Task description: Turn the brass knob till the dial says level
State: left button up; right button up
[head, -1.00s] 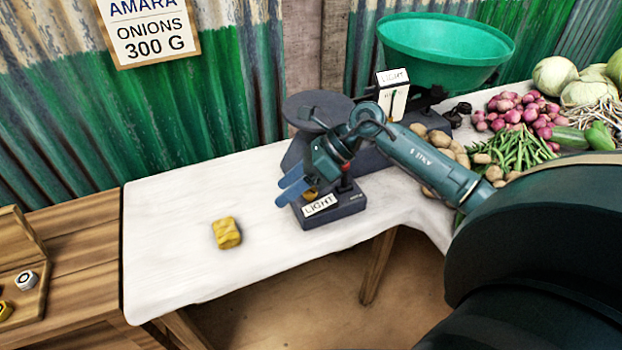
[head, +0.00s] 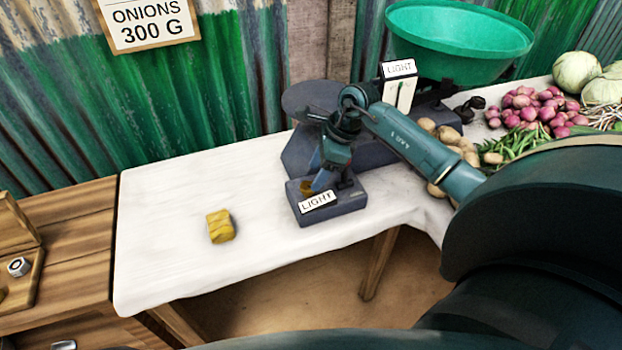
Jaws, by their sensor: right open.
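The brass knob (head: 307,187) sits on the small dark box (head: 342,204) and is partly covered by my right gripper. My right gripper (head: 319,182) is open, pointing down with its blue fingers at the knob; I cannot tell if they touch it. The box's front label (head: 318,202) reads LIGHT. Behind it stands the balance with a dark round plate (head: 312,98), a green bowl (head: 458,42) and a white upright dial (head: 398,92). The sign (head: 398,68) above the dial also reads LIGHT. My left gripper is out of view.
A yellow block (head: 220,226) lies on the white cloth (head: 165,235) left of the box, with clear cloth around it. Potatoes (head: 447,135), onions (head: 540,108), green beans (head: 512,146) and cabbages (head: 578,71) crowd the right. A wooden surface (head: 75,220) adjoins at left.

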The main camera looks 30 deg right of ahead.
aim_at(309, 185)
jog(key=shift+x, duration=2.1)
jog(key=shift+c, duration=0.2)
jog(key=c, duration=0.9)
